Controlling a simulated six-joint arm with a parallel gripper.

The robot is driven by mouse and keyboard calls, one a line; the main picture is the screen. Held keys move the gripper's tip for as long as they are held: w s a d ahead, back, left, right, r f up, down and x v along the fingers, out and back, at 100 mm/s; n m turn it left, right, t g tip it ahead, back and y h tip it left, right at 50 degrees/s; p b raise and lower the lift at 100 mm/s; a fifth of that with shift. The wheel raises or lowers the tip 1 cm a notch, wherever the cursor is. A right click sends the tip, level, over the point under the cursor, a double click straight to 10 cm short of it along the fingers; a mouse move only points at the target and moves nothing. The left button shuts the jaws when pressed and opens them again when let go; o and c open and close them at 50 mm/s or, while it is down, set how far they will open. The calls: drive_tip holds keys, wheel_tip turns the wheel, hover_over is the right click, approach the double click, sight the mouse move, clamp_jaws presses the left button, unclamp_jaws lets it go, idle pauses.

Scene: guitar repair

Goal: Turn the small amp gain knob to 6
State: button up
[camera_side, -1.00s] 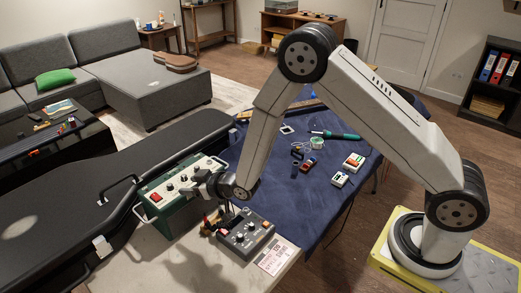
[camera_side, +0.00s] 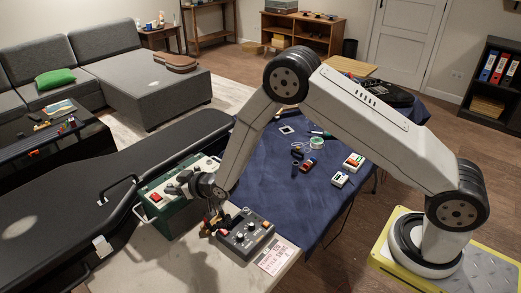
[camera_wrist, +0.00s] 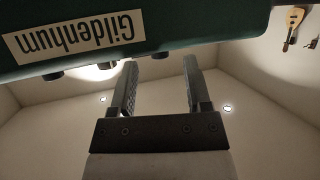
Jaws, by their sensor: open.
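The small amp (camera_side: 178,214) is a green box with a pale top panel, a red switch and several dark knobs, at the table's left edge. My wrist covers part of its panel, and I cannot read the gain knob's setting. In the wrist view the amp's green face (camera_wrist: 200,22) fills the top, with an upside-down "Gildenhum" label (camera_wrist: 75,36) and dark knobs (camera_wrist: 110,66) along its lower edge. My gripper (camera_wrist: 161,72) is open and empty, its fingertips close to that edge. In the side view the gripper (camera_side: 213,213) is small and dark, beside the amp.
A grey box with knobs (camera_side: 246,236) stands just right of the gripper, with a printed card (camera_side: 277,257) before it. The blue cloth (camera_side: 300,205) holds small tools and boxes. A black guitar case (camera_side: 75,205) lies to the left.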

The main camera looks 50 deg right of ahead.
drive_tip(key=shift+x, duration=0.8)
clamp_jaws()
